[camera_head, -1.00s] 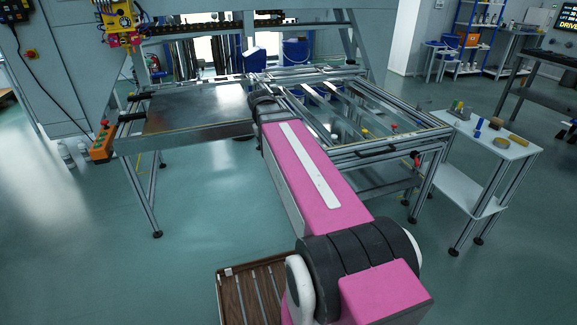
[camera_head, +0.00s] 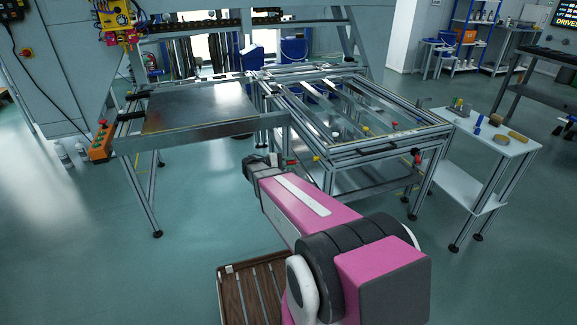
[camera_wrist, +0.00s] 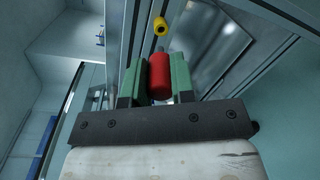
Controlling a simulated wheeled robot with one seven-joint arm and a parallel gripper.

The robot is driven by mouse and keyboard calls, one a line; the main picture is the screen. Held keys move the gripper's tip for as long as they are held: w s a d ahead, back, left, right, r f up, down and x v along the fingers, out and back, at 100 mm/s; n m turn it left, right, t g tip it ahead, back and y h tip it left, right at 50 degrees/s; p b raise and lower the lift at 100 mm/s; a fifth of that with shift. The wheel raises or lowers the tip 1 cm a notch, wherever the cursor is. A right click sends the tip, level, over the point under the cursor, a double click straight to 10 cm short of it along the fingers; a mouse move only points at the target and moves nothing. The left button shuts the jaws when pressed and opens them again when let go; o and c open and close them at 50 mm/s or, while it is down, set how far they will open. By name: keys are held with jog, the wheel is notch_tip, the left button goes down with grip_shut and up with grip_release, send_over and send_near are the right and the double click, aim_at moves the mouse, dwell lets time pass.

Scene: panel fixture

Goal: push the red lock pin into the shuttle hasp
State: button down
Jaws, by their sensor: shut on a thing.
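The red lock pin (camera_wrist: 159,80) is a red cylinder with a thinner grey tip. In the wrist view it sits between the two green fingers of my gripper (camera_wrist: 157,62), which are shut on it. A yellow knob (camera_wrist: 160,26) lies ahead of the pin tip, apart from it, next to a metal rail. In the head view my gripper (camera_head: 273,159) is low at the near side of the metal frame, with a small red spot and a yellow knob (camera_head: 316,157) to its right. I cannot clearly make out the shuttle hasp.
The aluminium frame table (camera_head: 360,147) with glass and rails stands just beyond my gripper. A flat metal plate (camera_head: 200,108) is at its left. A white side table (camera_head: 490,140) with small items stands right. A brown slatted tray (camera_head: 235,285) lies near my base. Floor in front is open.

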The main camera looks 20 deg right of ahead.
jog(key=shift+w+a+f+n+t+h, duration=0.1)
jog(key=shift+w+f+n+t+h, duration=0.15)
jog(key=shift+f, duration=0.2)
jog(key=shift+w+f+n+t+h, duration=0.15)
jog(key=shift+w+f+t+h, duration=0.1)
jog(key=shift+f+t, duration=0.15)
jog(key=shift+s, duration=0.15)
jog(key=shift+d, duration=2.85)
jog(key=shift+w+d, duration=0.2)
jog(key=shift+d, duration=1.55)
jog(key=c, duration=0.9)
grip_release()
jog(key=shift+a, duration=0.1)
